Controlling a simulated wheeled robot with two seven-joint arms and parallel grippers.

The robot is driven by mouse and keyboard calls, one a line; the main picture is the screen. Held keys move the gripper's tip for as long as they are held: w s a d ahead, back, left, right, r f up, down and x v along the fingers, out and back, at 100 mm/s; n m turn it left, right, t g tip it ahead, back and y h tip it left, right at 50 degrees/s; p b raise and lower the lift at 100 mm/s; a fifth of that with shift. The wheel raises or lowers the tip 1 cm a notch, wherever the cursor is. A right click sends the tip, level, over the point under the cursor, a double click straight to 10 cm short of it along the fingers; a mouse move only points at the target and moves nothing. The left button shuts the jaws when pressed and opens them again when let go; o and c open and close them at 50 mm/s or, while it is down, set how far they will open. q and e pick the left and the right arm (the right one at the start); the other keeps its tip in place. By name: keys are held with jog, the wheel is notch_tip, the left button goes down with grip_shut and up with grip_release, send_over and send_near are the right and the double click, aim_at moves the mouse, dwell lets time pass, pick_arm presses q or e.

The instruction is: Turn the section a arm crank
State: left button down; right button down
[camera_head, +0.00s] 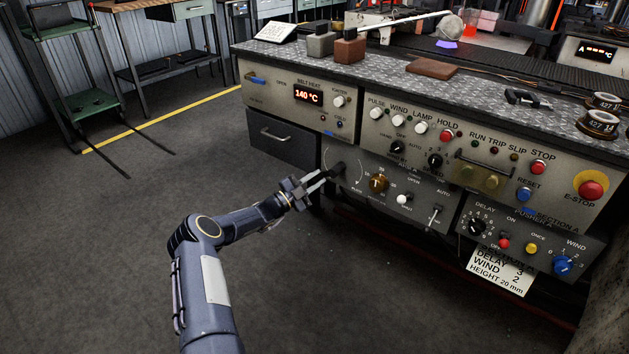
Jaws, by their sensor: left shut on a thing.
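My left gripper (325,179) reaches in from the left to the lower front panel (415,207) of the machine. It is shut on a small dark handle (339,168), which looks like the arm crank, at a round dial with white arc marks. The fingers hide part of the handle, so its exact angle is hard to read. A "SECTION A" label shows on the panel further right, above the delay and wind knobs. My right gripper is not in view.
A brass knob (378,183), a white knob (403,199) and a slide lever (434,216) sit right of the handle. A grey drawer (283,140) is above left. A red E-STOP (591,189) is at far right.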

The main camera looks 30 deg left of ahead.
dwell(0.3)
pick_arm(q)
jog(key=c, duration=1.3)
grip_release()
jog(key=shift+w, duration=0.1)
jog(key=p+v, duration=0.1)
jog(key=v, duration=0.7)
jog(key=shift+p, duration=0.4)
jog(key=shift+w, duration=0.1)
